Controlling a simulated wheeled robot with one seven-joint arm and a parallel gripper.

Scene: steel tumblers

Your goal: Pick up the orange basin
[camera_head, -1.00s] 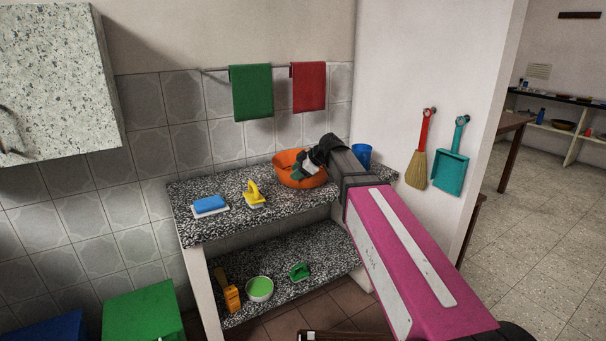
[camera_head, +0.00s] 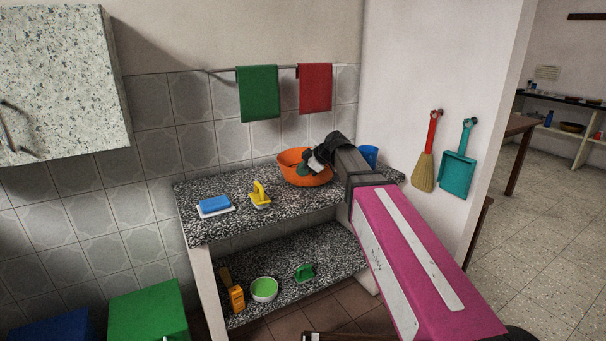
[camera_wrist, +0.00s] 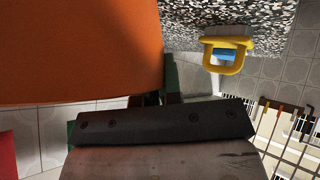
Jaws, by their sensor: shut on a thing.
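The orange basin (camera_head: 292,168) is at the right part of the speckled counter's top, in front of the tiled wall. My gripper (camera_head: 312,163) reaches in from the right and is shut on the basin's rim. In the wrist view the basin (camera_wrist: 80,50) fills the upper left, right up against my gripper (camera_wrist: 165,98). The fingertips are mostly hidden behind the basin and the gripper body. I cannot tell whether the basin's base touches the counter.
On the speckled counter (camera_head: 225,226) are a blue sponge (camera_head: 214,204) and a yellow-handled brush (camera_head: 260,196). A blue cup (camera_head: 368,154) stands behind my arm. The lower shelf holds a green-and-white bowl (camera_head: 264,289), a green-handled brush (camera_head: 305,272) and an orange item (camera_head: 236,297). Towels hang above.

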